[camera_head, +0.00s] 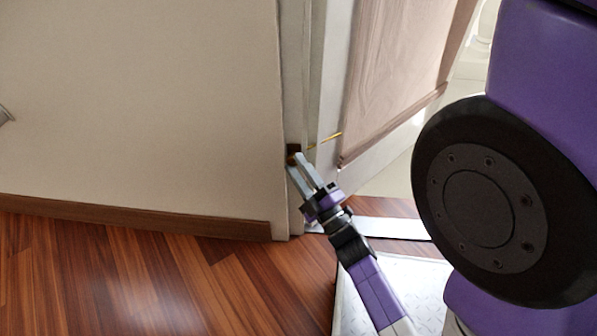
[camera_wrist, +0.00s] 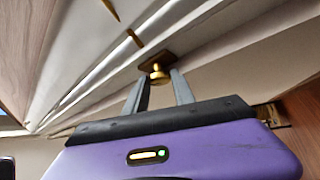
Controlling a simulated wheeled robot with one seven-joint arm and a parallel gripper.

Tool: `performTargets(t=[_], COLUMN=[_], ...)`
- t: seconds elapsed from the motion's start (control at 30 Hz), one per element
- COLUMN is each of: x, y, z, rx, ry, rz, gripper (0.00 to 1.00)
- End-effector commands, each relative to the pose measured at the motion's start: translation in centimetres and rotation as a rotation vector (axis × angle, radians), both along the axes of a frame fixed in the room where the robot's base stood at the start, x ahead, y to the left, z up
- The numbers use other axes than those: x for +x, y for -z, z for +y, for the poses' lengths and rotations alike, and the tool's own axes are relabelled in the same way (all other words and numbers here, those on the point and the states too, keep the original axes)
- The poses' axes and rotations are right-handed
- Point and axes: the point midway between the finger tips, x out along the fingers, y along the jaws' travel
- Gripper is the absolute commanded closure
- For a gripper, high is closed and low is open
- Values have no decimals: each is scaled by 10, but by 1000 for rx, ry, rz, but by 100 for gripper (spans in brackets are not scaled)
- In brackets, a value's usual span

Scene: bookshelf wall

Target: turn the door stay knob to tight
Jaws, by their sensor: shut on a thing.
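The door stay knob (camera_wrist: 158,73) is a small round brass-coloured piece on a dark gold plate (camera_wrist: 153,60) on the door frame. In the head view the knob (camera_head: 291,159) is partly hidden by my fingers. My gripper (camera_wrist: 160,77) has a grey finger on each side of the knob and is shut on it. In the head view my gripper (camera_head: 298,158) reaches up to the frame from the lower right. I cannot read the knob's turn angle or any marking. A thin gold rod (camera_head: 325,139) runs from near the plate toward the door (camera_head: 330,105).
The door stands open to the right, with a pinkish-brown panel (camera_head: 395,75). A beige wall (camera_head: 140,110) with a brown skirting board (camera_head: 130,218) is on the left. Wooden floor (camera_head: 150,275) lies clear below. A pale metal threshold (camera_head: 385,228) crosses the doorway.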

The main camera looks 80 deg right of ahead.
Motion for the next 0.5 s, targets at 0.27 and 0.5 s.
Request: performTargets(t=[0.27, 0.5], x=[0, 0], y=[1, 1], z=[0, 0], rx=[4, 3], ry=[0, 1], rz=[-5, -5], gripper=[100, 49])
